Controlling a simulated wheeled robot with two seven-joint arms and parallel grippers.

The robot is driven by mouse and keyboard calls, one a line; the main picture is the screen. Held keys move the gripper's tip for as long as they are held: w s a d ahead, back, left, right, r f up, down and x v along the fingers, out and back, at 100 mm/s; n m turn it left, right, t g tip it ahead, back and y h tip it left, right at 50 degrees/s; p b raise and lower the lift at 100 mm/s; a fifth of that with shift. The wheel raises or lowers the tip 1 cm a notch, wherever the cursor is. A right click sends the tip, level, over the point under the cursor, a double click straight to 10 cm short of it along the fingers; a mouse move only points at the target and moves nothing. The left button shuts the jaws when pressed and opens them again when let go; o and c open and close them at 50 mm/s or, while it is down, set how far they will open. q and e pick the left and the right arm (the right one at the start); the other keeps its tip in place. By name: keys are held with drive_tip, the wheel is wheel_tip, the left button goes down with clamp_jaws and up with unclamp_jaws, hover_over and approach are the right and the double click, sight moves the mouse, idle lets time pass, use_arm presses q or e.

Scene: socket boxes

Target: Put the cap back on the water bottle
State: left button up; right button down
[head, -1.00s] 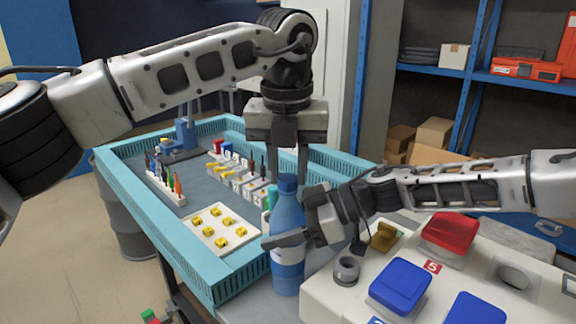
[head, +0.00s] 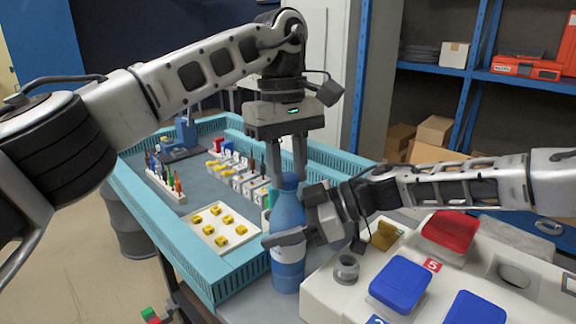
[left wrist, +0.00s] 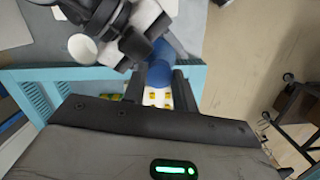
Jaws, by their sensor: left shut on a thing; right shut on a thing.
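The blue water bottle (head: 288,272) stands upright at the front of the workbench, beside the teal-walled tray. My right gripper (head: 285,236) is shut around the bottle's upper body from the right. My left gripper (head: 289,176) points straight down over the bottle and is shut on the blue cap (head: 290,181) at the bottle's top. The cap appears to sit on the neck, but the fingers partly hide it and I cannot tell whether it is tight. In the left wrist view, the blue cap (left wrist: 159,72) lies between the fingers of my left gripper (left wrist: 160,84).
The teal tray (head: 190,262) holds a white plate with several yellow blocks (head: 222,232) and racks of small parts. A white socket box (head: 335,300) with blue and red boxes stands close on the right. Blue shelving (head: 470,70) stands behind.

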use_arm(q)
drive_tip(key=m, duration=0.5)
drive_tip(key=shift+y, duration=0.3)
drive_tip(key=m, duration=0.6)
drive_tip(key=shift+y, duration=0.4)
drive_tip(key=o, duration=0.9)
drive_tip(key=shift+o, duration=0.2)
drive_tip(key=shift+r, duration=2.25)
drive_tip(key=shift+c, duration=0.4)
